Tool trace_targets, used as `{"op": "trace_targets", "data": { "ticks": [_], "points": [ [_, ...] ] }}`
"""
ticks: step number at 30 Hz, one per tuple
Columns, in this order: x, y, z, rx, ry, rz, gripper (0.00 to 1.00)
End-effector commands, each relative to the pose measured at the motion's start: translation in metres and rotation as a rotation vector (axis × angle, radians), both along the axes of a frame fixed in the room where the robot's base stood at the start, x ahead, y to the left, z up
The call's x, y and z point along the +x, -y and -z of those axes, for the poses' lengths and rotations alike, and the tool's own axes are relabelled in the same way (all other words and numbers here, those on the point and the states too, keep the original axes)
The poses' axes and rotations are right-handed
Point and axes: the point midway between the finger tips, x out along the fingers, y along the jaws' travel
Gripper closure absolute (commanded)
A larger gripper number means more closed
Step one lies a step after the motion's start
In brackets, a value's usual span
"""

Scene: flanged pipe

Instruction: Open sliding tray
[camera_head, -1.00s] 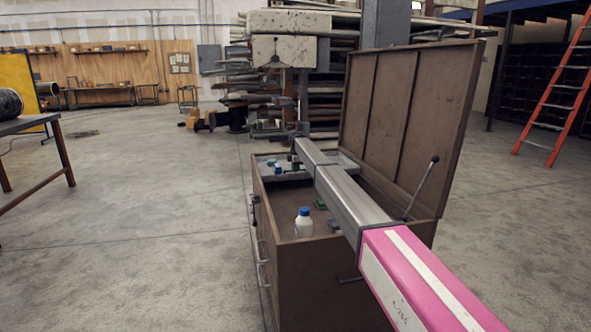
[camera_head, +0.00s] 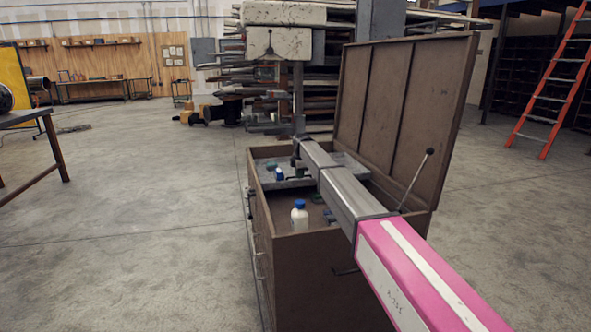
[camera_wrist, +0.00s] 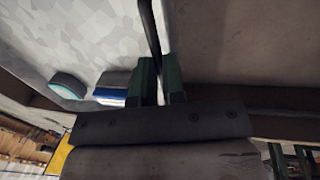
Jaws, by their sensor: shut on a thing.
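A brown chest (camera_head: 310,270) stands in front of me with its lid (camera_head: 408,120) raised. A shallow grey sliding tray (camera_head: 268,184) lies across its far part, with small items in it. My gripper (camera_head: 298,168) reaches over the chest to the tray, and my arm hides part of the tray. In the wrist view, the dark green fingers of my gripper (camera_wrist: 159,75) are shut on a thin upright wall of the tray (camera_wrist: 151,30). A blue-and-white item (camera_wrist: 113,90) and a teal round item (camera_wrist: 68,84) lie on the pale tray floor.
A white bottle with a blue cap (camera_head: 299,215) stands in the chest, nearer me than the tray. A lid strut (camera_head: 416,180) rises at the right. A table (camera_head: 30,118) is at the left and a red ladder (camera_head: 555,80) at the right. The floor left of the chest is clear.

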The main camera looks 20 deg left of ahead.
Motion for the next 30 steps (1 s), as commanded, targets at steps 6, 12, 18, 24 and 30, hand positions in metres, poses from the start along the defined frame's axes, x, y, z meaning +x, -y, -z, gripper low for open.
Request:
{"op": "trace_targets", "data": {
  "ticks": [6, 12, 18, 24, 30],
  "points": [
    [-0.060, 0.036, 0.000, 0.000, 0.000, 0.000, 1.00],
    [-0.105, 0.064, -0.001, 0.000, 0.000, 0.000, 1.00],
    [-0.142, 0.087, -0.001, 0.001, 0.001, 0.000, 1.00],
    [-0.165, 0.101, -0.001, 0.001, 0.000, 0.000, 1.00],
    [-0.176, 0.108, -0.001, 0.001, 0.000, 0.000, 1.00]
  ]
}}
